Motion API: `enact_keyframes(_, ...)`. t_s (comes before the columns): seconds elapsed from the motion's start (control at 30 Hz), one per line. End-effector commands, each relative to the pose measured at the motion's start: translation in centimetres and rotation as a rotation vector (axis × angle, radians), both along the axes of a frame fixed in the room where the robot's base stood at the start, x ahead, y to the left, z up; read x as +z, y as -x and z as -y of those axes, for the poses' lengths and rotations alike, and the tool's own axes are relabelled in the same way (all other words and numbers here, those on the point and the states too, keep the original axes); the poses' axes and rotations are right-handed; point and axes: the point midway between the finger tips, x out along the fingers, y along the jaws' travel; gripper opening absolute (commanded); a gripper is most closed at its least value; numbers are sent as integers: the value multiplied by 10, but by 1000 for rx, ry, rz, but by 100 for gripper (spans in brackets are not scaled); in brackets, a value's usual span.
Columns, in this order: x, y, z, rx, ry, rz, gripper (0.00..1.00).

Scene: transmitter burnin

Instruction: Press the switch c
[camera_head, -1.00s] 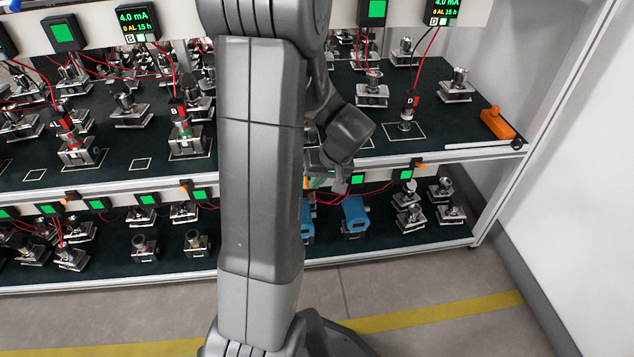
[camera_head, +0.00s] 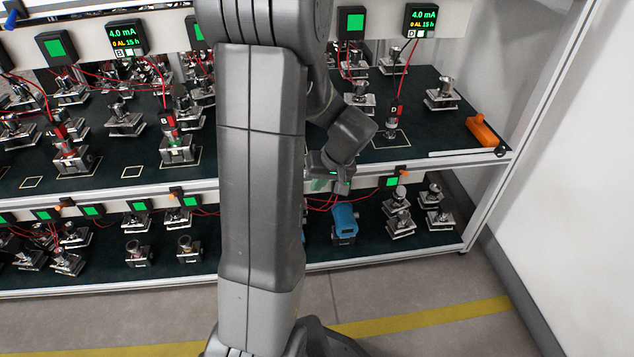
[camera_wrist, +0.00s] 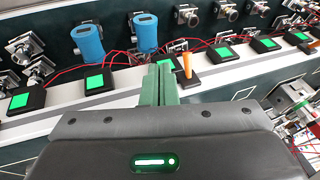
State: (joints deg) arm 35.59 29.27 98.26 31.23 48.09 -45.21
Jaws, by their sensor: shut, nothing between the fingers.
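My gripper shows in the wrist view (camera_wrist: 159,84); its two green fingers are together with nothing between them. An orange switch lever (camera_wrist: 187,65) on a black base stands just right of the fingertips, on the pale rail. I see no clear gap or contact between them. No letter C is readable, so I cannot tell whether this is switch c. In the head view my gripper (camera_head: 337,180) is small and partly hidden, near the front rail above the lower shelf. Another orange lever (camera_head: 406,170) shows to its right on that rail.
Two blue devices (camera_wrist: 88,44) stand beside the rail in the wrist view. Green-lit displays (camera_wrist: 97,81) and red wires line the rail. The upper shelf (camera_head: 110,176) holds several metal fixtures and an orange block (camera_head: 481,131). A white wall (camera_head: 590,150) stands at right.

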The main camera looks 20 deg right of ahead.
Motion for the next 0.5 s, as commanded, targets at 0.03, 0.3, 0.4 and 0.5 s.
enact_keyframes(0.03, 5, 8, 1, -2, -1, 0, 0)
enact_keyframes(0.3, 22, 50, 5, -3, -1, 0, 0)
enact_keyframes(0.4, 27, 65, 7, -3, 0, 0, 0)
enact_keyframes(0.5, 30, 75, 8, -1, 0, 1, 0)
